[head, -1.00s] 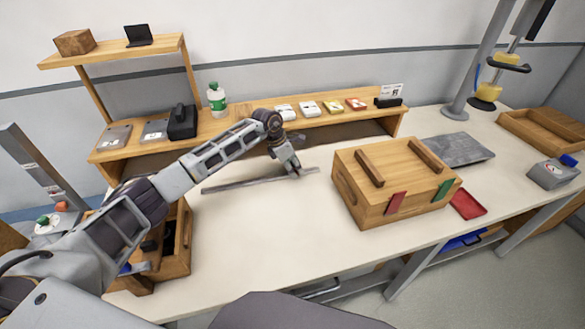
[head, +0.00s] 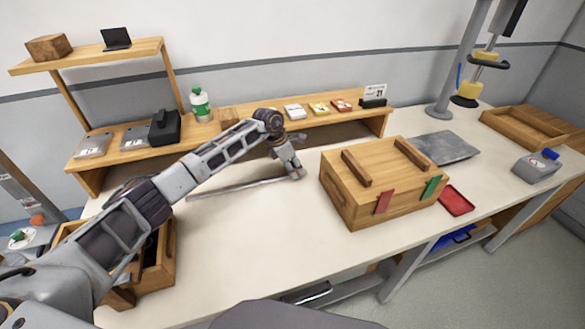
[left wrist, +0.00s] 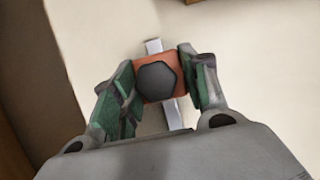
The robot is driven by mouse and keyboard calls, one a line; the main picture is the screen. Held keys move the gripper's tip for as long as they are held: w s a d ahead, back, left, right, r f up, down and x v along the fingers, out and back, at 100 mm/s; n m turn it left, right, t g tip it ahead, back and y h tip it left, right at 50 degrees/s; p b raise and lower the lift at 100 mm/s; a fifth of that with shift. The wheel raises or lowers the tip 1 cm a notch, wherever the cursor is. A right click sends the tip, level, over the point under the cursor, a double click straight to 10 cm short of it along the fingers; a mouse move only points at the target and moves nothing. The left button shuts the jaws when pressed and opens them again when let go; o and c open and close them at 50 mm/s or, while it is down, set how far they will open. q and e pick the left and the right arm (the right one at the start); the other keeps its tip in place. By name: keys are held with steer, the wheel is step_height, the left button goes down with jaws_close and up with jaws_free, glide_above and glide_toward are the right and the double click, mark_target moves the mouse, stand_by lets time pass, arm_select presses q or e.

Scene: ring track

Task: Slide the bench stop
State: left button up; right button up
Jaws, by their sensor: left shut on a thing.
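The bench stop shows in the left wrist view as an orange block with a black hexagonal knob (left wrist: 157,82). It sits on a straight metal rail (left wrist: 153,46), which also lies on the bench in the head view (head: 235,188). My left gripper (head: 296,175) is at the right end of this rail. In the left wrist view its green-padded fingers (left wrist: 158,80) are shut on the stop from both sides. In the head view the gripper hides most of the stop. My right gripper is not in view.
A wooden box (head: 375,185) with red and green tabs stands close to the right of the gripper. A red tray (head: 457,200) and a grey plate (head: 445,148) lie beyond it. A raised wooden shelf (head: 250,135) runs behind. The bench front is clear.

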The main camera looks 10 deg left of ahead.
arm_select(q)
steer(key=o, duration=1)
steer(key=shift+d+r, duration=0.1)
steer(key=o, duration=0.5)
steer(key=shift+w+d, duration=0.15)
steer(key=shift+w, duration=0.05)
steer(key=shift+c, duration=0.2)
steer(key=shift+s+a+r, duration=0.1)
steer(key=shift+a+r, duration=0.1)
steer(key=shift+a, duration=0.05)
steer(key=v, duration=1.1)
steer(key=shift+r, duration=0.2)
steer(key=shift+s, duration=0.15)
